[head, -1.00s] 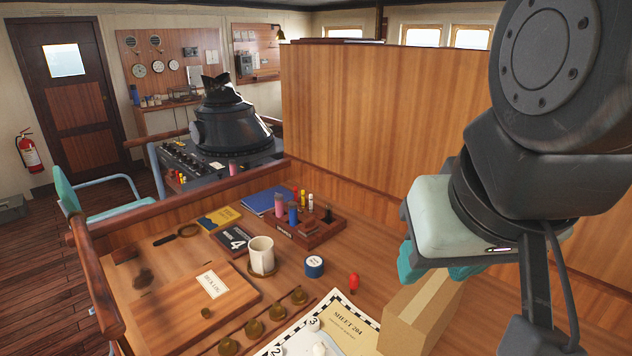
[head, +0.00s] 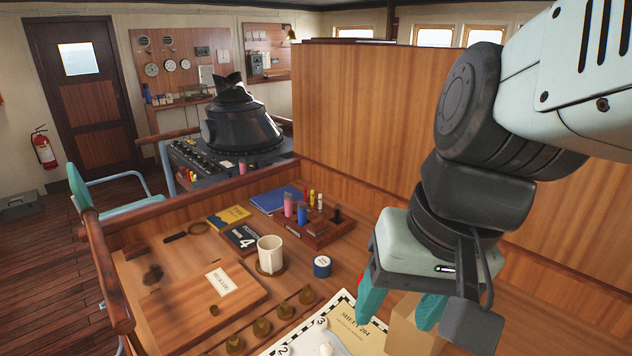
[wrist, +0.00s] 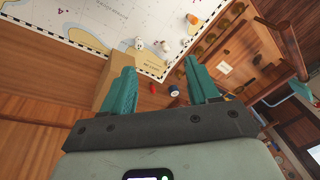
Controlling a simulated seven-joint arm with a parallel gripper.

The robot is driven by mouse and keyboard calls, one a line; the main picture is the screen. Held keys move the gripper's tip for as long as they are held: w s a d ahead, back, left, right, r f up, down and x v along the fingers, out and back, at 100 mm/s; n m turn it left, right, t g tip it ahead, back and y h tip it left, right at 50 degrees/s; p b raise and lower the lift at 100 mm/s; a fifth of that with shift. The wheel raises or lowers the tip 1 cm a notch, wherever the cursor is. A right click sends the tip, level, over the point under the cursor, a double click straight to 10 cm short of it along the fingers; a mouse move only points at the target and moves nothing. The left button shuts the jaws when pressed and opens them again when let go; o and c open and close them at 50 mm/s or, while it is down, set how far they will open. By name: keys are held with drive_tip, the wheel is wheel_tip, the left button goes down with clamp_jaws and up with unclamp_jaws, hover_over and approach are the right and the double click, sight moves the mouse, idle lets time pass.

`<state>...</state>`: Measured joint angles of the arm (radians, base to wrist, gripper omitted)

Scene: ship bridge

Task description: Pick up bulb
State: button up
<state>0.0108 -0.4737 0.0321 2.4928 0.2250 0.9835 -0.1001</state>
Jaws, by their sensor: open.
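A small red bulb-shaped thing (wrist: 152,88) lies on the wooden desk. It shows in the wrist view between my fingers, beyond the tips, and is small there. In the head view it is mostly or wholly hidden behind my left finger. My gripper (head: 394,320) is open and empty, with teal fingers spread and pointing down. It is above the desk at the right, by a tan box. My gripper also shows in the wrist view (wrist: 159,68).
The tan box (head: 410,335) stands close under my gripper. A blue-and-white round tin (head: 322,267), a white mug (head: 270,252), a chart (head: 360,332) with small pieces, and a wooden holder (head: 325,232) with coloured tubes are on the desk. A wooden partition rises behind.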

drive_tip(key=w+a+f+m+g+y, duration=0.2)
drive_tip(key=a+f+m+g+y, duration=0.5)
drive_tip(key=a+f+y, duration=0.5)
drive_tip(key=w+f+m+t, duration=0.1)
drive_tip(key=f+m+t, duration=0.4)
drive_tip(key=f, duration=0.3)
drive_tip(key=w+a+f+m+t, duration=0.1)
drive_tip(key=w+f+m+t, duration=0.1)
drive_tip(key=f+m+t, duration=0.3)
drive_tip(key=w+f+m+t+y, duration=0.1)
drive_tip(key=f+m+t, duration=0.4)
drive_tip(key=f, duration=0.6)
drive_tip(key=shift+w+a+m, duration=0.2)
drive_tip(key=shift+w+m, duration=0.05)
drive_tip(key=shift+m, duration=0.95)
drive_tip(key=shift+w+a+f, duration=0.4)
drive_tip(key=shift+w+a, duration=0.05)
drive_tip(key=shift+a, duration=0.25)
drive_tip(key=shift+x, duration=2.95)
drive_tip(key=shift+r, duration=0.1)
drive_tip(key=shift+c, duration=0.4)
